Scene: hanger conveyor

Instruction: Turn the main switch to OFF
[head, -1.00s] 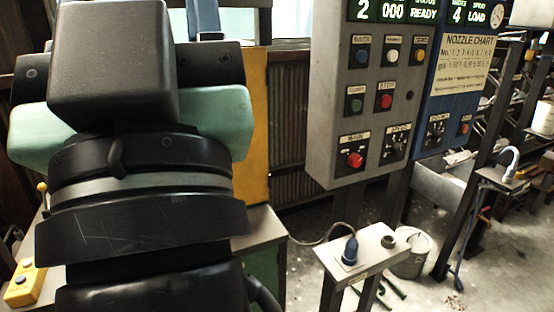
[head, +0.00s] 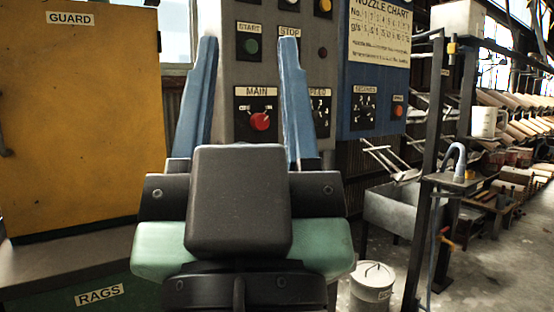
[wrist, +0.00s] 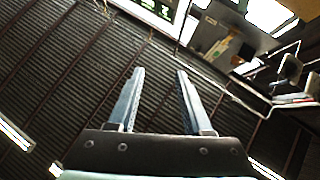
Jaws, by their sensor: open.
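The main switch (head: 260,121) is a red rotary knob on a black plate labelled MAIN, low on the grey control panel (head: 228,75). Its small position marks are too blurred to read with certainty. My gripper (head: 248,42) is open and empty, with its two blue fingers pointing up. In the head view the knob shows between the fingers, nearer the right one; I see no contact with it. In the wrist view my gripper (wrist: 160,72) has a dark corrugated wall behind it, and I cannot make out the switch there.
A START button (head: 250,46) sits above the switch, and a black knob (head: 320,112) is partly hidden by the right finger. A blue panel (head: 370,142) adjoins on the right. A yellow guard (head: 80,120) stands left. A white bucket (head: 372,285) is on the floor.

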